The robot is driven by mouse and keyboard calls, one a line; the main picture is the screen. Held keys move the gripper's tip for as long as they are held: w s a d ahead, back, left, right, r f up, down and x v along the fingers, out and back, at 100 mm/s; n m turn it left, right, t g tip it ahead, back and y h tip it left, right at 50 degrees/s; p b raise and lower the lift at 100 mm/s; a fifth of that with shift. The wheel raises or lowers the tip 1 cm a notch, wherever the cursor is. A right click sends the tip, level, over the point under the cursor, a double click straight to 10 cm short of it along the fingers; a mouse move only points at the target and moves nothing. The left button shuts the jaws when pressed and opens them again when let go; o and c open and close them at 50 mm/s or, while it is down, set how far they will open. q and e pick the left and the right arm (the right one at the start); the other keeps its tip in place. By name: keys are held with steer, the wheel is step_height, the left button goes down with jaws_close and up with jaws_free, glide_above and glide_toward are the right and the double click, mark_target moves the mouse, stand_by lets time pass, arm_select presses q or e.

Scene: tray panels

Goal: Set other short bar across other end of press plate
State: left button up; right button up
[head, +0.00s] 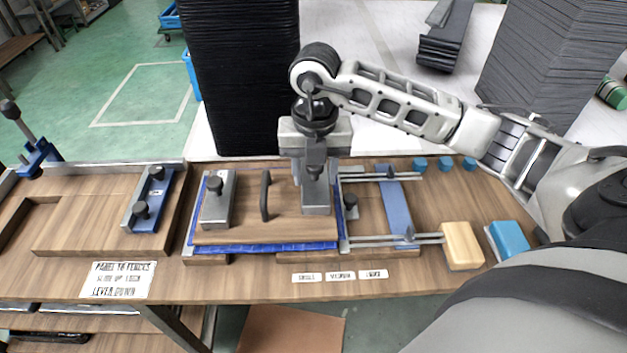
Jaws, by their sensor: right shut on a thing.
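The press plate (245,230) is a wooden board with a black upright handle (265,195), lying on a blue sheet (290,246). One short grey bar (215,205) with a black knob lies across its left end. My right gripper (315,182) comes from above and is shut on the other short bar (317,205), over the plate's right end. The bar runs roughly parallel to the first one. I cannot tell whether it touches the plate, and the gripper hides its far part. My left gripper is not in view.
Metal rods and a blue crossbar (395,208) lie right of the plate, with a black knob (350,201) close by. A tan block (461,243), a blue block (510,240) and small blue cups (445,163) are farther right. A grey-blue clamp bar (150,200) is left.

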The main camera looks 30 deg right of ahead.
mark_target(314, 177)
step_height(314, 177, down, 3)
steer(key=shift+w+f+p, duration=0.1)
steer(key=shift+p, duration=0.3)
steer(key=shift+f, duration=0.1)
steer(key=shift+f, duration=0.15)
steer(key=o, duration=1.4)
steer(key=shift+c, duration=0.2)
